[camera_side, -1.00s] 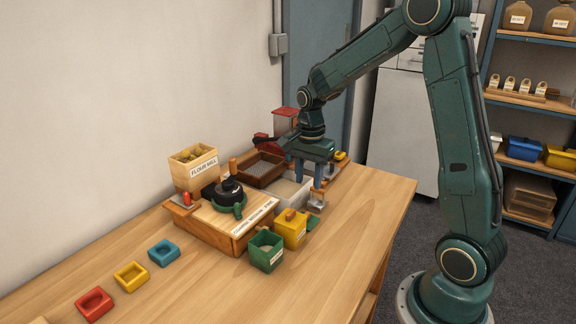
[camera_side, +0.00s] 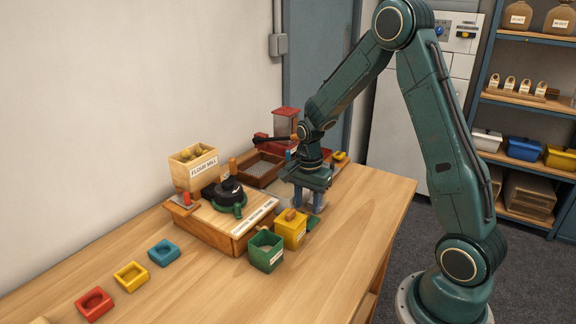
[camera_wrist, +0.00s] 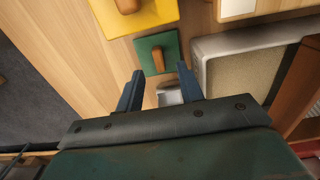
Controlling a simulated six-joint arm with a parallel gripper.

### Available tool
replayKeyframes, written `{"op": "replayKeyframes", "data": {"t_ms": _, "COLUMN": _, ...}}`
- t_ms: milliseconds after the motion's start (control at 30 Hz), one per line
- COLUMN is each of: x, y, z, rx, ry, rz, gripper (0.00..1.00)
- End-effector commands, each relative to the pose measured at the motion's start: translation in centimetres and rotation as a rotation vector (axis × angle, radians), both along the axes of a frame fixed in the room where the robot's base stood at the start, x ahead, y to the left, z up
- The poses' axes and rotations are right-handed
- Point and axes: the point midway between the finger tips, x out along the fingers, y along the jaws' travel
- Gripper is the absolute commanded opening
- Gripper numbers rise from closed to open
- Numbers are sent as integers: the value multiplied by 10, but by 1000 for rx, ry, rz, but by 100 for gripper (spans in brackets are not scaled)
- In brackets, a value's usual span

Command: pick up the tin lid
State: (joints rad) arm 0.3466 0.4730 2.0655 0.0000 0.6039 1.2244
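The green tin lid (camera_wrist: 145,46) with a wooden knob lies on the table just beyond my fingertips in the wrist view. In the side view, part of the lid (camera_side: 313,222) shows behind the yellow tin. My gripper (camera_wrist: 161,75) is open, its two blue fingers apart and nothing held between them. In the side view, my gripper (camera_side: 310,206) points down, close above the table beside the lid. The open green tin (camera_side: 266,251) stands at the front. A small silvery object (camera_wrist: 169,97) shows low between the fingers; I cannot tell what it is.
The yellow tin (camera_side: 290,230), with a wooden-knobbed lid, stands close to the green lid. A metal-rimmed tray (camera_wrist: 209,46) lies right of my fingers in the wrist view. The wooden mill base (camera_side: 206,231) is to the left. The table's right side (camera_side: 365,205) is clear.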

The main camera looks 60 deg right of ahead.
Motion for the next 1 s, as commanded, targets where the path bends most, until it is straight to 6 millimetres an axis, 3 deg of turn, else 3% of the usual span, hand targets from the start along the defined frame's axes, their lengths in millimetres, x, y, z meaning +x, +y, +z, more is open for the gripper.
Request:
{"op": "replayKeyframes", "data": {"t_ms": 300, "x": 0, "y": 0, "z": -27, "rx": 0, "ry": 0, "rz": 0, "gripper": 37}}
{"op": "replayKeyframes", "data": {"t_ms": 800, "x": 0, "y": 0, "z": -27, "rx": 0, "ry": -1, "rz": 0, "gripper": 37}}
{"op": "replayKeyframes", "data": {"t_ms": 1000, "x": 0, "y": 0, "z": -27, "rx": 0, "ry": -1, "rz": 0, "gripper": 0}}
